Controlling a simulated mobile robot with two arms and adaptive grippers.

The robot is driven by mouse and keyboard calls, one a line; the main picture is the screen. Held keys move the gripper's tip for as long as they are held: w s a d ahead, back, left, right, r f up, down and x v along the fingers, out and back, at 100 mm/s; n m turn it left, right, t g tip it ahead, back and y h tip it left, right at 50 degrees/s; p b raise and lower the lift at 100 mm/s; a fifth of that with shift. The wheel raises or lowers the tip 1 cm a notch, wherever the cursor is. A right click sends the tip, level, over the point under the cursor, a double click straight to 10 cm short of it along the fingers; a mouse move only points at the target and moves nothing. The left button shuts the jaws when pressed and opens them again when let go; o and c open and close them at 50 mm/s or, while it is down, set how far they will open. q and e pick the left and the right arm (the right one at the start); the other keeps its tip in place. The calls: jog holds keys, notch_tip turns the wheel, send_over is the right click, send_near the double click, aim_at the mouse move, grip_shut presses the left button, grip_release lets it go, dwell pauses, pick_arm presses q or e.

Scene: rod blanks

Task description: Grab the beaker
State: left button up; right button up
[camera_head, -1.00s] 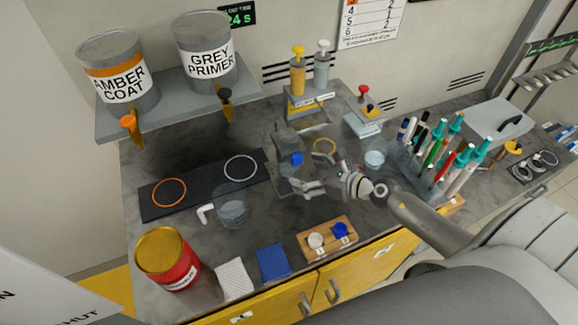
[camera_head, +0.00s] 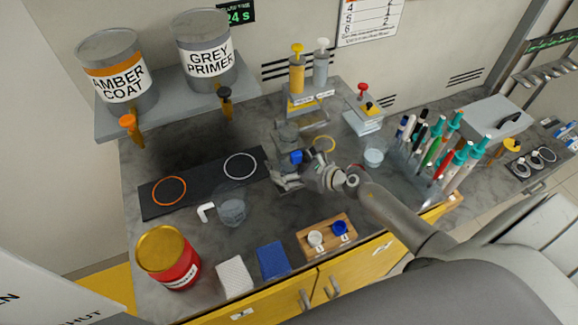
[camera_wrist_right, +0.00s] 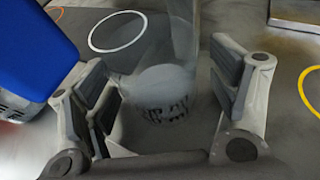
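A gap shows at both fingers. Another clear vessel (camera_head: 374,157) stands to the right. My left gripper is not in view.
A dark mat with orange and white rings (camera_head: 205,182) lies at the left. A red can (camera_head: 172,262), a blue pad (camera_head: 273,260) and a wooden tray (camera_head: 312,250) line the front edge. A pen rack (camera_head: 412,160) stands to the right.

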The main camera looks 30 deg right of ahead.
jog(key=c, duration=1)
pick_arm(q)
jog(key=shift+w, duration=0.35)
pick_arm(e)
jog(key=shift+o, duration=0.2)
jog(key=shift+r, duration=0.1)
